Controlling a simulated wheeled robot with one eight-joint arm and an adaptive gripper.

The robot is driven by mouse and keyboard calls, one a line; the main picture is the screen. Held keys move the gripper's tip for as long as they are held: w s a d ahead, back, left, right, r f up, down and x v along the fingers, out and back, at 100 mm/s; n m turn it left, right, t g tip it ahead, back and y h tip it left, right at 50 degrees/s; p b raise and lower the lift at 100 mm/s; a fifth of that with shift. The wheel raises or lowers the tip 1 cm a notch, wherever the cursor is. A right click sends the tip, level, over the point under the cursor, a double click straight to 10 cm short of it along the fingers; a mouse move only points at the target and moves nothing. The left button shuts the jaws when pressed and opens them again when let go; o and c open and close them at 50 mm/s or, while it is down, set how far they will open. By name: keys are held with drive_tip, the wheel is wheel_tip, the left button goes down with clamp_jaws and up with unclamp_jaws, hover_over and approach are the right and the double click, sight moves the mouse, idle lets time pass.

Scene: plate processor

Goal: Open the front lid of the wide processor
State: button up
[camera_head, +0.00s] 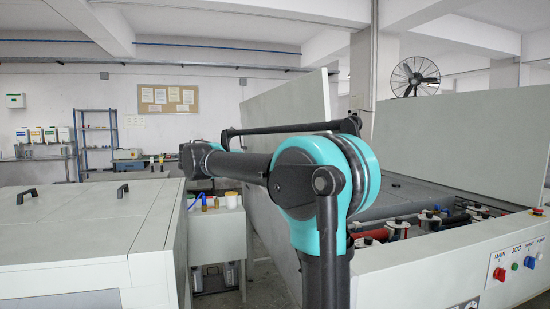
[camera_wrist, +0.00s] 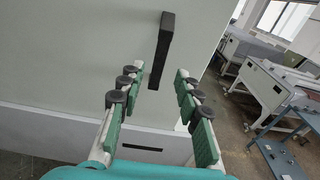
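In the wrist view, my gripper (camera_wrist: 157,82) is open, with green-padded fingers spread apart. A black bar handle (camera_wrist: 165,45) on a pale grey panel (camera_wrist: 80,50) lies ahead of the fingers, its lower end appearing between the fingertips. The handle is not gripped; I cannot tell the exact gap in depth. In the head view, the wide pale machine on the right has an upright panel (camera_head: 288,105) at its left and another upright panel (camera_head: 465,145) at its right, with rollers (camera_head: 400,228) exposed between. My arm blocks part of it; the gripper is not clearly visible there.
A pale machine (camera_head: 80,225) with small black handles stands at the left. A small cabinet (camera_head: 217,245) with bottles on top stands between the machines. A control panel (camera_head: 515,270) with coloured knobs is at the right. The wrist view shows floor and a blue-grey table (camera_wrist: 285,160) at right.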

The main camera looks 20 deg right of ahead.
drive_tip(key=w+r+m+t, duration=0.1)
drive_tip(key=w+r+t, duration=0.1)
drive_tip(key=w+r, duration=0.1)
drive_tip(key=w+r+m+t, duration=0.1)
drive_tip(key=w+r+t, duration=0.1)
drive_tip(key=w+r, duration=0.2)
drive_tip(key=w+r+m+t, duration=0.2)
drive_tip(key=w+r, duration=0.1)
drive_tip(key=w, duration=0.2)
drive_tip(key=shift+w+r, duration=0.1)
drive_tip(key=shift+r, duration=0.3)
clamp_jaws()
drive_tip(key=w+a+r+m+t+y, duration=0.35)
drive_tip(key=w+r+t, duration=0.35)
drive_tip(key=w+r, duration=0.4)
approach(276, 95)
drive_tip(key=w+a+x, duration=0.1)
drive_tip(key=x, duration=0.4)
drive_tip(key=shift+s+d+r+m, duration=0.1)
drive_tip(key=shift+s+d+m, duration=0.15)
drive_tip(key=shift+d, duration=0.5)
drive_tip(key=d+m, duration=0.1)
drive_tip(key=d, duration=0.9)
drive_tip(key=shift+r+y, duration=0.35)
drive_tip(key=shift+r, duration=0.1)
